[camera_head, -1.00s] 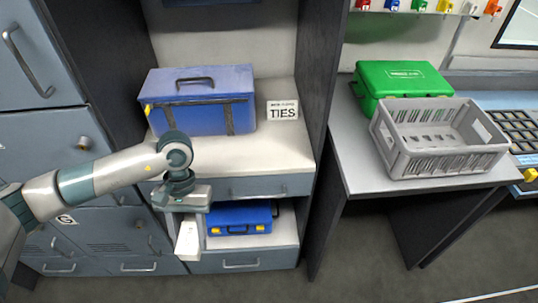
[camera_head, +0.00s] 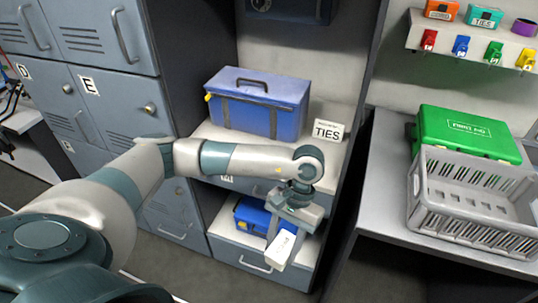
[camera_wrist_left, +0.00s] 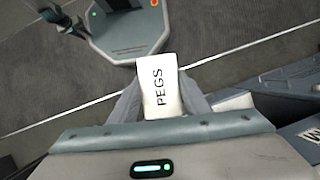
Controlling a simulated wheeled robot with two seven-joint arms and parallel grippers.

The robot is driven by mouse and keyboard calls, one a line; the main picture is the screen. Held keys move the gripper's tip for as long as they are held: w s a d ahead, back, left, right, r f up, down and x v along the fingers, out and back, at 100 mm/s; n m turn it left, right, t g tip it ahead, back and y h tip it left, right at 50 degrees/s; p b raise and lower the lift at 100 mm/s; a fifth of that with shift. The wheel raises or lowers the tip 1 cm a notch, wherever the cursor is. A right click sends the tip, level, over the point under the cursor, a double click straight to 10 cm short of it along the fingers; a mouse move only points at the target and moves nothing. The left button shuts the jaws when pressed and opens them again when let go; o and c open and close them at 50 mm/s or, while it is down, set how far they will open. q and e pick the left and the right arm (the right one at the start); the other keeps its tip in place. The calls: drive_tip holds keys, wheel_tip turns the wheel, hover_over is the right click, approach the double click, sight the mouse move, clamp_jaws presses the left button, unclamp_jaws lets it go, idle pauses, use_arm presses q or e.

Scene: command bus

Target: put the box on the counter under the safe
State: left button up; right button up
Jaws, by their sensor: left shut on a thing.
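A white block-like box (camera_head: 281,249) is held in my left gripper (camera_head: 288,232), which points down in front of the lower shelf. In the left wrist view, the box (camera_wrist_left: 162,88) reads "PEGS" and sits between the two shut fingers (camera_wrist_left: 165,105). The dark safe (camera_head: 287,9) is at the top edge, only partly in frame. Under it, the pale counter (camera_head: 212,134) carries a blue toolbox (camera_head: 256,103) and a small "TIES" sign (camera_head: 327,130). My left forearm crosses in front of the counter's edge. My right gripper is not in view.
A smaller blue case (camera_head: 250,213) is in the lower shelf, partly behind my gripper. At right, a side table (camera_head: 382,185) holds a green first-aid box (camera_head: 466,135) and a grey crate (camera_head: 470,200). Grey lockers (camera_head: 100,100) stand at left. The counter's front strip looks clear.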

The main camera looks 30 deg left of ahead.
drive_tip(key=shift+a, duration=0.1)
use_arm(q)
drive_tip(key=shift+a, duration=0.1)
drive_tip(key=shift+w+a+r+n+h, duration=0.2)
drive_tip(key=shift+w+a+n+h, duration=0.15)
drive_tip(key=shift+n, duration=0.35)
drive_tip(key=w+a+r+n+t, duration=0.4)
drive_tip(key=w+a+r+n, duration=0.2)
drive_tip(key=n, duration=1)
drive_tip(key=w+a+r+n+t+b, duration=0.1)
drive_tip(key=w+a+r+n+t, duration=0.4)
drive_tip(key=a+r+n, duration=0.6)
drive_tip(key=w+a+n, duration=0.1)
drive_tip(key=a+n, duration=0.1)
drive_tip(key=n, duration=0.3)
drive_tip(key=shift+w+n+b, duration=0.2)
drive_tip(key=shift+n+b, duration=0.1)
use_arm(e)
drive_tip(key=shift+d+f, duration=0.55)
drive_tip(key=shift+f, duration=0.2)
use_arm(q)
drive_tip(key=shift+f, duration=0.1)
